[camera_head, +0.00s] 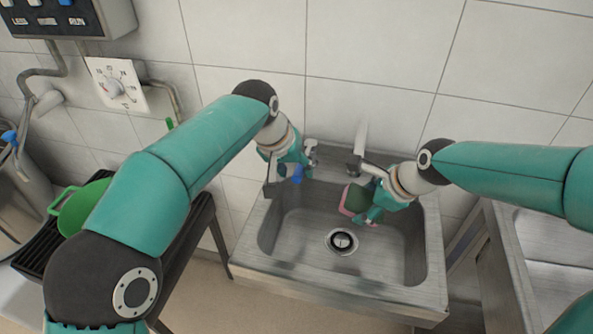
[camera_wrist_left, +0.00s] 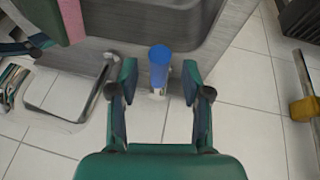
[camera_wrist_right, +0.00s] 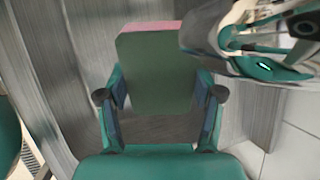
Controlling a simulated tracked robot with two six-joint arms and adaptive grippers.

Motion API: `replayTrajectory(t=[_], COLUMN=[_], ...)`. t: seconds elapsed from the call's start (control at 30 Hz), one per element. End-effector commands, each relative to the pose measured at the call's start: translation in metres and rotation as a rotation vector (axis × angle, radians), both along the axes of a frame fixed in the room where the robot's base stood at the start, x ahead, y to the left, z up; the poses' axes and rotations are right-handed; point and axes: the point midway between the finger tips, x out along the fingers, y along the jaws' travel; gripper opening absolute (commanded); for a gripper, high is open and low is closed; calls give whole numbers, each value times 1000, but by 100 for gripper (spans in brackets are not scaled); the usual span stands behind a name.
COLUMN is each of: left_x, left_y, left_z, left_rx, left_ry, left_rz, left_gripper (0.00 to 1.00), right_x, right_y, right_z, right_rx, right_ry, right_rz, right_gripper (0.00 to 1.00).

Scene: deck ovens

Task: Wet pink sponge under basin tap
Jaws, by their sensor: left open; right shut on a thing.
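The sponge, pink with a green face (camera_head: 357,196), is held over the basin (camera_head: 300,222), below the tap's spout (camera_head: 355,166). My right gripper (camera_head: 372,203) is shut on it. In the right wrist view, the sponge (camera_wrist_right: 155,70) stands between the fingers, green side facing the camera and a pink edge on top. My left gripper (camera_head: 288,174) is open at the blue tap handle (camera_head: 297,173). In the left wrist view, the blue handle (camera_wrist_left: 160,68) lies between the spread fingertips, with gaps on both sides. I see no water running.
The drain (camera_head: 342,241) is in the bare basin floor. A tiled wall (camera_head: 370,60) stands close behind the tap. A green pan (camera_head: 80,210) rests on a dark rack at the left. Another steel unit (camera_head: 555,265) stands at the right.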

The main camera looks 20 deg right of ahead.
Motion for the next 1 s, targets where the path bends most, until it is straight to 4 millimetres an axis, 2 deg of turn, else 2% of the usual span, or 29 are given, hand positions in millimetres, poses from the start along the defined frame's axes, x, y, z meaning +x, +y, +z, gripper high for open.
replayTrajectory(t=[0.2, 0.47, 0.5, 0.7, 0.8, 1.0], left_x=[5, 5, 5, 5, 5, 5], left_y=[-6, -7, -7, -6, -6, -7], left_z=[-17, -18, -18, -18, -18, -18], left_rx=[0, -1, -1, -1, -1, -1], left_ry=[0, -1, -1, -1, -1, -1], left_rz=[1, 1, 1, 1, 1, 1], left_gripper=[48, 48, 47, 13, 0, 0], right_x=[0, 0, 0, 0, 0, 0], right_y=[0, 0, 0, 0, 0, 0], right_z=[0, 0, 0, 0, 0, 0], right_rx=[0, 0, 0, 0, 0, 0], right_ry=[0, 0, 0, 0, 0, 0], right_rz=[0, 0, 0, 0, 0, 0], right_gripper=[38, 38, 38, 38, 38, 38])
